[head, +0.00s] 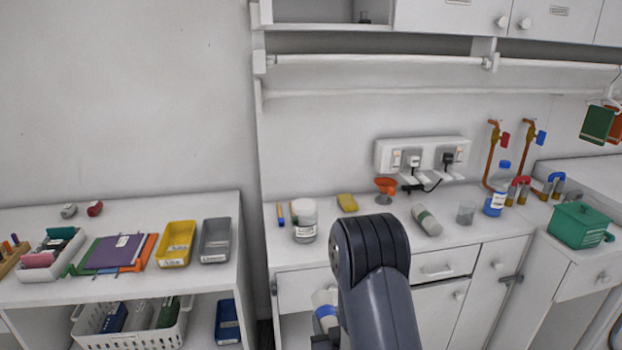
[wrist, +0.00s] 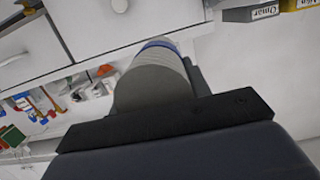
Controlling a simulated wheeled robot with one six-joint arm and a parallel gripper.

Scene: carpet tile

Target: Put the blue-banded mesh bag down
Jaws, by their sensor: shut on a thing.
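The blue-banded mesh bag (head: 325,299) is pale grey-white with a blue band. In the head view it is low in the middle, in front of the counter's drawers and partly hidden by my arm. In the wrist view the bag (wrist: 150,82) fills the middle as a grey rounded shape, its blue band near the top. My gripper (head: 322,340) is shut on it, mostly hidden behind my forearm in the head view. The bag is held in the air, apart from the counter top.
The counter (head: 335,252) holds a lidded jar (head: 305,222), a yellow sponge (head: 347,203), a green-banded roll (head: 427,220) and a glass beaker (head: 466,212). At left a shelf unit (head: 215,282) carries yellow (head: 176,243) and grey trays (head: 215,241), folders and a white basket (head: 130,335).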

